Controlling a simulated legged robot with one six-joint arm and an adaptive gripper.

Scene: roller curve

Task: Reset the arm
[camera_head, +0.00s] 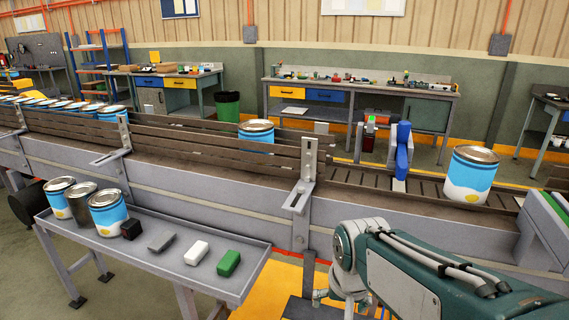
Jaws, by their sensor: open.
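My arm reaches in from the lower right, with its teal link and pale elbow joint in front of the conveyor. My gripper (322,298) shows only in part at the bottom edge, below the joint and to the right of the grey side table (150,264). It is open, and I see nothing held in it. The rest of the gripper is cut off by the frame or hidden by the arm.
A roller conveyor (200,188) crosses the view, carrying blue-and-white cans, one (471,174) at right. The side table holds cans and small blocks, including a green block (228,263). A metal bracket (303,190) stands up from the conveyor's near side.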

